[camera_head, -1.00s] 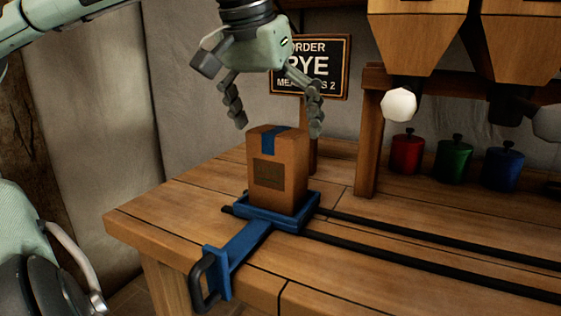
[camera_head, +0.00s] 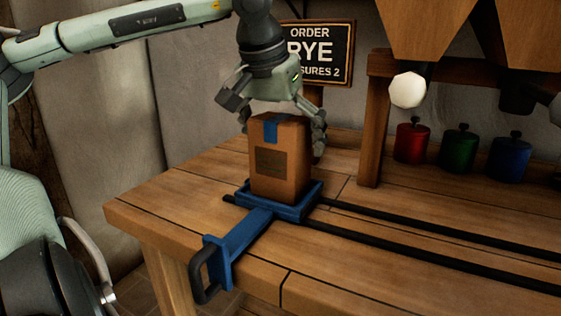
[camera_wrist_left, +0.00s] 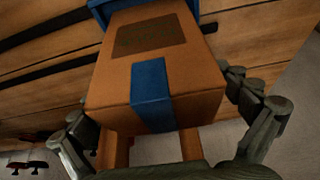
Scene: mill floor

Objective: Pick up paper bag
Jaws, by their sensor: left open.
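The paper bag (camera_head: 280,165) is a brown upright box shape with a dark label and a blue strip over its top. It stands on a blue sliding tray (camera_head: 258,211) on the wooden table. My left gripper (camera_head: 283,137) is open above the bag, with its fingers reaching down on either side of the bag's upper part. In the left wrist view, the bag (camera_wrist_left: 200,75) lies between the spread fingers. I cannot tell whether either finger touches it. My right gripper is not in view.
The tray has a black handle (camera_head: 203,277) at the table's front edge and rides on two dark rails (camera_head: 430,252). A red canister (camera_head: 412,143), a green one (camera_head: 457,150) and a blue one (camera_head: 509,158) stand at the back right. An order sign (camera_head: 318,52) reads "RYE".

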